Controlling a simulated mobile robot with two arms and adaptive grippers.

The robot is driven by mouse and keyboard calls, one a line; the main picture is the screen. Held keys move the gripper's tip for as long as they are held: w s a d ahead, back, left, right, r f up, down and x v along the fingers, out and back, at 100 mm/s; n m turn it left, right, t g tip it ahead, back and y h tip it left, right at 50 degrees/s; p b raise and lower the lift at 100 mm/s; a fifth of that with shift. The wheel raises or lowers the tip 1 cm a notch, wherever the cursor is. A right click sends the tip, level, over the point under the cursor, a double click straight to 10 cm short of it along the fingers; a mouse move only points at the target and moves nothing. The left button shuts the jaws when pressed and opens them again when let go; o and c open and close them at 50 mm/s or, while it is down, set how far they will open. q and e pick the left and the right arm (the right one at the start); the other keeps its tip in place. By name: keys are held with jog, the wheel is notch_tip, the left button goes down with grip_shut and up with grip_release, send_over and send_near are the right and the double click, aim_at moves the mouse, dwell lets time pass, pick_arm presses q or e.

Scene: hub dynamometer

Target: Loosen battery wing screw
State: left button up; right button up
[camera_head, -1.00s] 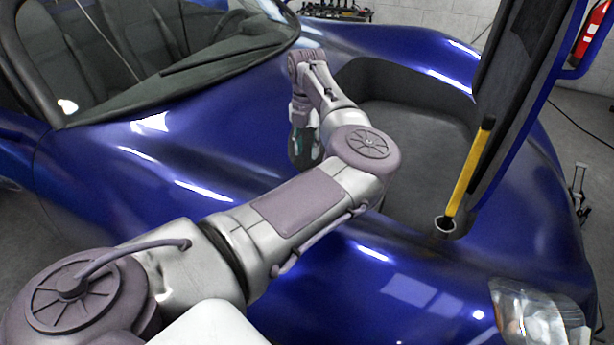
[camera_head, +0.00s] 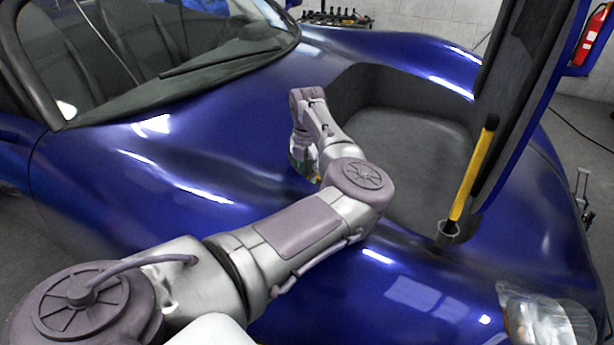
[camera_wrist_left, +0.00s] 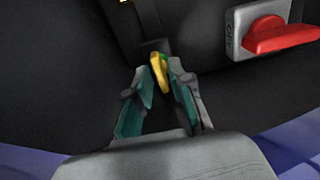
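The yellow wing screw (camera_wrist_left: 159,72) stands on a dark strap or bracket in the wrist view, its flat wing seen nearly edge-on. My left gripper (camera_wrist_left: 163,82) is open, with one finger on each side just below the screw in the picture. The fingertips are close to the screw; I cannot tell whether they touch it. No gap between the fingers is filled by a held thing. In the head view my left arm reaches over the blue car's front, and its gripper end is mostly hidden behind the wrist. My right gripper is not in view.
A red rotary handle (camera_wrist_left: 282,36) on a grey plate (camera_wrist_left: 240,32) sits right of the screw. The blue car body (camera_head: 200,170) surrounds an open dark compartment (camera_head: 410,150). A yellow strut (camera_head: 474,170) and the raised lid (camera_head: 525,80) stand at its right.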

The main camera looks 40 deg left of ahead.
pick_arm(q)
grip_shut()
